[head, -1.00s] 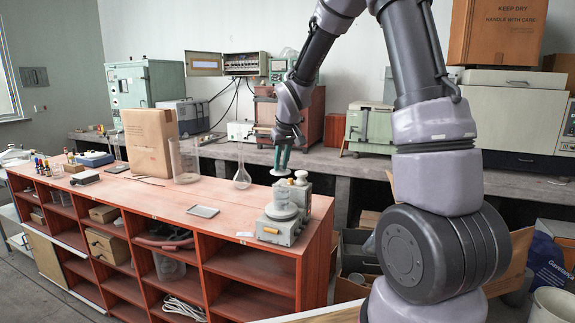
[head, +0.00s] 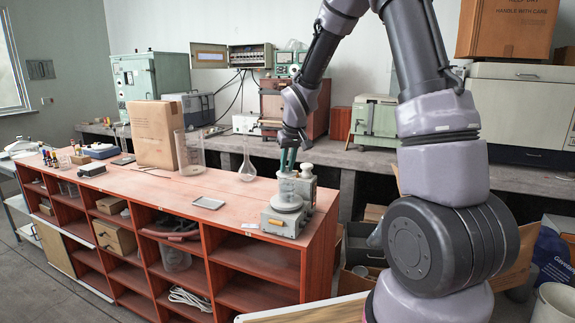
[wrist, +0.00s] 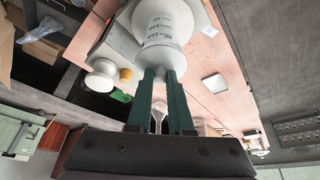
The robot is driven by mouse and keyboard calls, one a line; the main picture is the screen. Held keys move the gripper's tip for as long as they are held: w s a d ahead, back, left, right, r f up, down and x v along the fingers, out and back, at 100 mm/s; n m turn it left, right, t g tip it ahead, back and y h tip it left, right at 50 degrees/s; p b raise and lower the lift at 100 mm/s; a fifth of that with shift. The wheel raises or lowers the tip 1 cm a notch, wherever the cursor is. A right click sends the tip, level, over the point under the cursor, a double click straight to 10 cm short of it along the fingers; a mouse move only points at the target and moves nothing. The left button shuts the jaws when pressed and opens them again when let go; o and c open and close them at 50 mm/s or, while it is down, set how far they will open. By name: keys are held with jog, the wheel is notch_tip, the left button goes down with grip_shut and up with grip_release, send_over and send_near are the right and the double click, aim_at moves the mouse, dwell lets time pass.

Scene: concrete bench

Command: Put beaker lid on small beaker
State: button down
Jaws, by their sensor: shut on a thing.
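In the wrist view the beaker (wrist: 160,27) shows printed graduations just past my fingertips. My gripper (head: 288,168) points down directly above the beaker, its green fingers close together. It is shut on the pale beaker lid (wrist: 153,62), a disc at the fingertips in the wrist view. The lid is at about the beaker's rim; I cannot tell whether they touch.
The grey device (head: 283,222) sits near the bench edge, with a white-knobbed object (head: 306,170) close behind. A flask (head: 247,168), a large beaker (head: 190,152) and a cardboard box (head: 155,135) stand farther left. A flat grey tray (head: 208,203) lies on the bench, with clear surface around it.

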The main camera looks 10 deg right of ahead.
aim_at(287, 167)
jog(key=shift+f, duration=0.45)
dwell(0.5)
jog(key=c, duration=0.7)
grip_release()
jog(key=shift+c, duration=0.2)
jog(key=o, duration=0.4)
jog(key=shift+r, duration=3.5)
